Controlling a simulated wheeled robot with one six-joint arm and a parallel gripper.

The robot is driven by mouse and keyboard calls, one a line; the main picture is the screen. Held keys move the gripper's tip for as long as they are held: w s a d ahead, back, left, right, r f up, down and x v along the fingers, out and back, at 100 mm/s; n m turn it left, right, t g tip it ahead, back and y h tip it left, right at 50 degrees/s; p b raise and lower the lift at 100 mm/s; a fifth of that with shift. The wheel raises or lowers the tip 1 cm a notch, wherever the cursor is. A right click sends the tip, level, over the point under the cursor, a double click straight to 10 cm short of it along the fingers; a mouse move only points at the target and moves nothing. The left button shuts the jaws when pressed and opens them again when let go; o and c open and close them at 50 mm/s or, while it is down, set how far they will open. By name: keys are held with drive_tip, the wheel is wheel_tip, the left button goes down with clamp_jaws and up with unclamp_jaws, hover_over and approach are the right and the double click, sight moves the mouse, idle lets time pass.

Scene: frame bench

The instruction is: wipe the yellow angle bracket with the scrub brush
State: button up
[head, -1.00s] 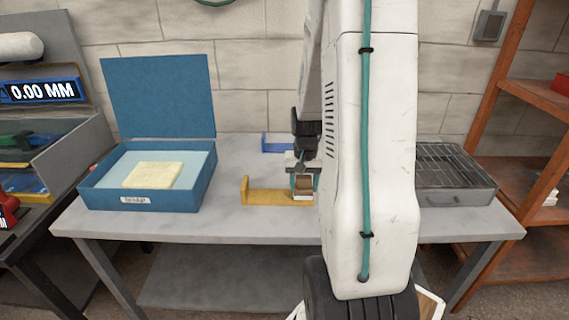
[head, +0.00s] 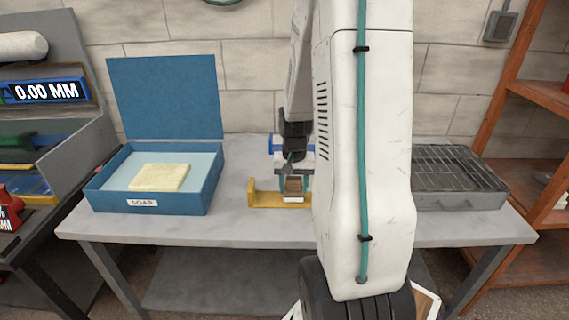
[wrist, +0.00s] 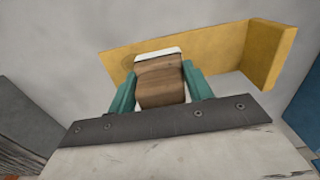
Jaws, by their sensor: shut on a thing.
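The yellow angle bracket (head: 265,199) lies on the grey bench with its upright flange at the left end. In the wrist view the bracket (wrist: 215,45) runs across the top, its flange at the right. My gripper (head: 295,181) is shut on the scrub brush (wrist: 160,82), a wooden block with a white edge of bristles. In the head view the brush (head: 293,198) is over the bracket's long arm. The bristle edge overlaps the bracket in both views; I cannot tell for certain whether it touches. My arm hides the bracket's right end in the head view.
A blue open box (head: 150,205) labelled SOAP, with a pale yellow block (head: 158,177) inside, stands at the left. A grey tray with a wire rack (head: 460,200) stands at the right. A blue part (head: 277,145) is behind my gripper. Bench between box and bracket is clear.

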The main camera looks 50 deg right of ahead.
sight(289, 179)
drive_tip(key=shift+w+a+f, duration=0.25)
drive_tip(key=shift+w+a, duration=0.05)
drive_tip(key=shift+w+r, duration=0.2)
drive_tip(key=shift+w, duration=0.05)
drive_tip(key=shift+s+r, duration=0.15)
drive_tip(key=shift+r, duration=3.6)
